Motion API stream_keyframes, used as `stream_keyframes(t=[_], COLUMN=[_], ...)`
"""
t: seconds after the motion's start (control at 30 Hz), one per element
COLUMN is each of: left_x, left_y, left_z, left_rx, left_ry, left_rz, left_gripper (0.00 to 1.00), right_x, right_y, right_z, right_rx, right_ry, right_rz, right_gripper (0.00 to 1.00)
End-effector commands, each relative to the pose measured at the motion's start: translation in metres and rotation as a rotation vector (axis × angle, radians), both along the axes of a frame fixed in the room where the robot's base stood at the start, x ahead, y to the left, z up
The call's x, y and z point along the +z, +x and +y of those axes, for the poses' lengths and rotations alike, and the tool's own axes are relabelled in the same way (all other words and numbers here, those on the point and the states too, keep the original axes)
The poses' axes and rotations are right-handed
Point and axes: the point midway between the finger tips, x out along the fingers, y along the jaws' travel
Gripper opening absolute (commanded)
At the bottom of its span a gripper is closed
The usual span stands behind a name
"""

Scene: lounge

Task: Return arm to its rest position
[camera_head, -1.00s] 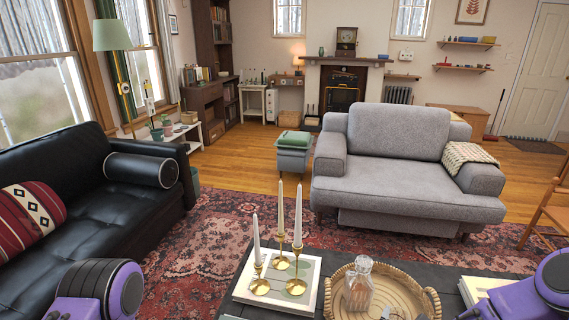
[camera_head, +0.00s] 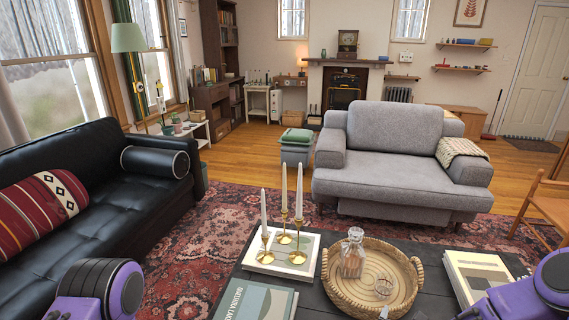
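Purple and dark links of my two arms show at the lower left and lower right corners of the head view. In front of me is a dark coffee table (camera_head: 319,292). A round wicker tray (camera_head: 338,293) holds a glass decanter (camera_head: 352,254) and a small glass (camera_head: 384,285).
A book (camera_head: 254,302) lies at the table's near left, and another pale book (camera_head: 482,280) lies at its right by my arm. A black sofa (camera_head: 110,215) stands left, a grey armchair (camera_head: 395,185) beyond the table, and a wooden chair (camera_head: 545,205) at right. Patterned rug (camera_head: 215,222) lies between.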

Motion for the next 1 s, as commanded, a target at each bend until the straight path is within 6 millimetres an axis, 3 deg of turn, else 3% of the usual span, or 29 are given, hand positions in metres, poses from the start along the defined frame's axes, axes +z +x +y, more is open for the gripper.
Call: stream_keyframes(t=[0.37, 0.53, 0.67, 0.77, 0.87, 0.9, 1.0], left_x=[0.000, 0.000, 0.001, 0.002, 0.003, 0.004, 0.006], left_y=[0.000, 0.000, 0.000, 0.000, 0.000, 0.000, 0.000], left_z=[0.000, 0.000, 0.000, 0.000, 0.000, 0.000, 0.000], left_rx=[0.000, 0.000, 0.000, 0.000, 0.000, 0.000, 0.000], left_ry=[0.001, 0.001, 0.001, 0.001, 0.001, 0.001, 0.001], left_rz=[-0.001, -0.001, -0.001, -0.001, -0.001, -0.001, -0.001], left_gripper=[0.97, 0.97, 0.97, 0.97, 0.97, 0.97, 0.97], right_x=[-0.008, -0.023, -0.045, -0.070, -0.102, -0.113, -0.125], right_y=[-0.006, -0.019, -0.044, -0.081, -0.145, -0.176, -0.239], right_z=[0.003, 0.014, 0.027, 0.038, 0.042, 0.039, 0.024], right_rx=[0.199, 0.409, 0.671, 0.987, 1.455, 1.660, 2.047], right_ry=[-0.273, -0.503, -0.759, -1.038, -1.392, -1.523, -1.719], right_rz=[0.221, 0.417, 0.624, 0.829, 1.052, 1.122, 1.226], right_gripper=[1.00, 1.00, 1.00, 1.00, 1.00, 1.00, 1.00])
